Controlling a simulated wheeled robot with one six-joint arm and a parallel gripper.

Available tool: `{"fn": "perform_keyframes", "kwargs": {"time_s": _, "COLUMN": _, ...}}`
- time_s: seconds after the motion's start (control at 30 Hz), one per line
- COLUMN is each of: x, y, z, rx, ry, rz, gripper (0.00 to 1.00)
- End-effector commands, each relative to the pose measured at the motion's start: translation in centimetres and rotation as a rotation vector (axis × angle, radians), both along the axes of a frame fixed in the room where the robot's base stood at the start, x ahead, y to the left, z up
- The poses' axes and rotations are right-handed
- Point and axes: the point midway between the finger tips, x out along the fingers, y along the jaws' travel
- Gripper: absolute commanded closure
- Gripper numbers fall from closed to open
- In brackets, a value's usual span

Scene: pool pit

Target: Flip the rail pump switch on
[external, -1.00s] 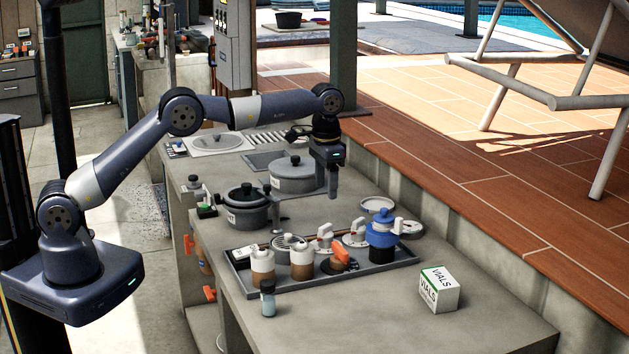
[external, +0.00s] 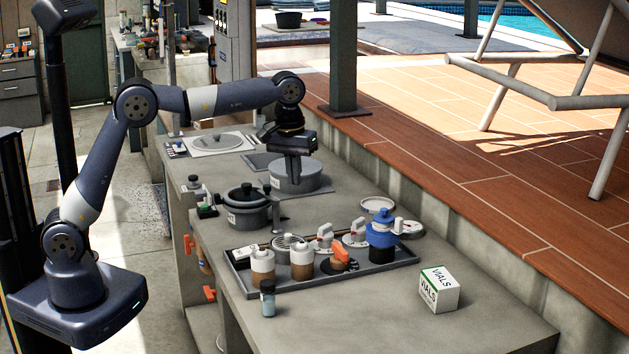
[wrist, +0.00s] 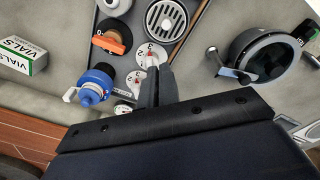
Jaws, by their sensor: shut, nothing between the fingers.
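No switch is clearly labelled as the rail pump switch. A small dark box with green on it (external: 207,211) sits at the counter's left edge beside the dark-lidded pot; it may be the switch, and its position is too small to read. A similar green-and-black piece (wrist: 304,32) shows at the upper right of the wrist view. My gripper (external: 293,181) is shut and empty, pointing down in front of the grey pot, to the right of the box. In the wrist view its fingers (wrist: 153,86) are together, apart from the dials behind them.
The dark-lidded pot (external: 247,212) stands between the gripper and the box. The grey pot (external: 310,180) is close behind the gripper.

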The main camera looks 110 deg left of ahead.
Motion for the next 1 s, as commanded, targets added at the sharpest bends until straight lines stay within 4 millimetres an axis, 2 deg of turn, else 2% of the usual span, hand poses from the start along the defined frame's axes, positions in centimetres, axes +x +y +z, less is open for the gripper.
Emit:
{"fn": "perform_keyframes", "kwargs": {"time_s": 0.3, "x": -5.2, "y": -5.3, "z": -0.3, "rx": 0.002, "ry": -0.064, "rz": 0.475, "gripper": 1.0}}
{"fn": "perform_keyframes", "kwargs": {"time_s": 0.5, "x": -7.9, "y": -7.8, "z": -0.7, "rx": -0.006, "ry": -0.095, "rz": 0.703, "gripper": 1.0}}
{"fn": "perform_keyframes", "kwargs": {"time_s": 0.7, "x": -9.1, "y": -8.9, "z": -0.9, "rx": -0.012, "ry": -0.109, "rz": 0.808, "gripper": 1.0}}
{"fn": "perform_keyframes", "kwargs": {"time_s": 1.0, "x": -9.2, "y": -9.0, "z": -0.8, "rx": -0.012, "ry": -0.112, "rz": 0.822, "gripper": 1.0}}
